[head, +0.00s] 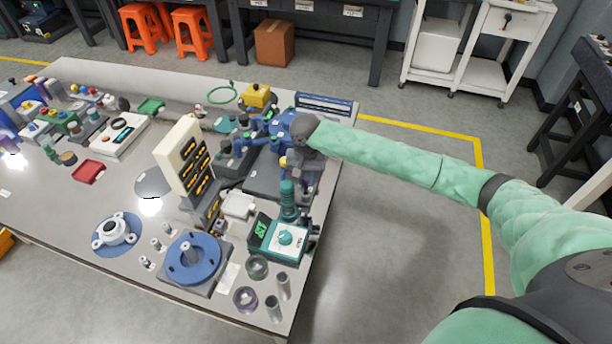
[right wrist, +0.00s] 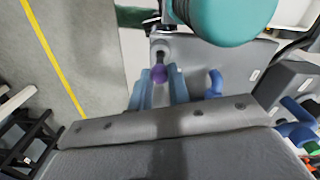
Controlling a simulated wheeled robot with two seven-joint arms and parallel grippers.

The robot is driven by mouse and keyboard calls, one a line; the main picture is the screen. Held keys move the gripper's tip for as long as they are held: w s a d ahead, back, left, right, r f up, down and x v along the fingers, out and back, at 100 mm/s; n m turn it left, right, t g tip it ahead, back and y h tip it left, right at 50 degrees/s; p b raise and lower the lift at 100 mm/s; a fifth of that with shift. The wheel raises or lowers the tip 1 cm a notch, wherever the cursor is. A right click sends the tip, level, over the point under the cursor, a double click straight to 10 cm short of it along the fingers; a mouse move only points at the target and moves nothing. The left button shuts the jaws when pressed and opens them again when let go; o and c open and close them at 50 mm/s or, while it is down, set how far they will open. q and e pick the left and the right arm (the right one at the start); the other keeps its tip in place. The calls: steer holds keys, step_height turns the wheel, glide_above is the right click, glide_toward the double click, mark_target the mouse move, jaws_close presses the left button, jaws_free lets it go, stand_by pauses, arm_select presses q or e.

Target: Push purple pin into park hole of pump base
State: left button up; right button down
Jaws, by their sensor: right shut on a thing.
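The purple pin (right wrist: 159,73) shows in the right wrist view as a small purple knob with a dark shaft beyond it. My right gripper (right wrist: 161,78) has its blue fingers on both sides of the knob and is shut on it. The shaft points toward a small grey block (right wrist: 160,45) on a grey plate, which appears to be the pump base (right wrist: 240,56). I cannot see the park hole or tell how deep the pin sits. In the head view the dark grey plate (head: 262,185) lies below my right wrist, which hides the pin. My left gripper is not in view.
A large teal cylinder (right wrist: 228,14) is close beyond the fingers. In the head view a teal device (head: 284,238) stands in front of the plate, with a white panel (head: 180,155) to the left. A blue hook (right wrist: 214,82) stands right of the fingers. Open floor lies right of the table.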

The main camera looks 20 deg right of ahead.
steer(key=shift+f, duration=0.6)
steer(key=shift+f, duration=0.15)
steer(key=shift+f, duration=0.25)
steer(key=shift+f+p, duration=0.35)
steer(key=shift+f+p, duration=0.3)
steer(key=shift+f, duration=0.4)
stand_by(0.9)
steer(key=c, duration=1.2)
jaws_free()
steer(key=shift+c, duration=0.2)
steer(key=shift+r, duration=0.1)
